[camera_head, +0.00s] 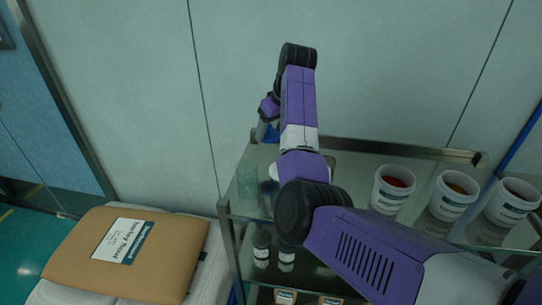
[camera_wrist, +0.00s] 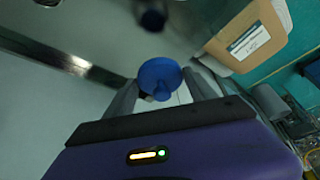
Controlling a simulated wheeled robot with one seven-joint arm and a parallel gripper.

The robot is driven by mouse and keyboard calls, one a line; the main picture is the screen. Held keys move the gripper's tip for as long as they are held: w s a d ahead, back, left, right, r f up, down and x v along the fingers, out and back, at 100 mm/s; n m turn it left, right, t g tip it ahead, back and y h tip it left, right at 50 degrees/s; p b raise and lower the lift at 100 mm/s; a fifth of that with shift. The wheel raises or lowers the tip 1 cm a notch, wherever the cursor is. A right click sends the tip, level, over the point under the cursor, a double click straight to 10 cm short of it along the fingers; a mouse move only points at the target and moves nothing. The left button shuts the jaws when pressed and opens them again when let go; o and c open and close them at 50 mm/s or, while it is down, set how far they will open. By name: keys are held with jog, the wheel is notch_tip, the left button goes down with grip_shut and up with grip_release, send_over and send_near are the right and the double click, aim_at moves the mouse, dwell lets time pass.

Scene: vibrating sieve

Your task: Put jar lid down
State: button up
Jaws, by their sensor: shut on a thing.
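The jar lid (camera_wrist: 160,77) is blue and round with a knob, and sits between my fingers in the wrist view. My gripper (camera_wrist: 163,86) is shut on it. In the head view a bit of blue (camera_head: 267,132) shows at the end of my arm, over the back left of the cart's top shelf (camera_head: 345,165); my arm hides most of the gripper there. A clear greenish glass jar (camera_head: 247,187) stands at the left end of that shelf. Whether the lid touches the shelf cannot be told.
White tubs with coloured contents, one red-brown (camera_head: 391,192), stand on the right of the top shelf. Dark bottles (camera_head: 261,252) stand on the shelf below. A low metal rail (camera_head: 400,149) runs along the back by the wall. A brown bag (camera_head: 125,255) lies left of the cart.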

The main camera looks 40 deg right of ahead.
aim_at(268, 163)
notch_tip(268, 163, down, 10)
jog(key=shift+f+p, duration=0.2)
jog(key=shift+p, duration=0.35)
jog(key=shift+f, duration=0.2)
jog(key=o, duration=1.3)
jog(key=shift+r, duration=0.1)
jog(key=shift+r, duration=0.2)
jog(key=b+v, duration=0.1)
jog(key=v, duration=1.1)
jog(key=shift+f, duration=0.1)
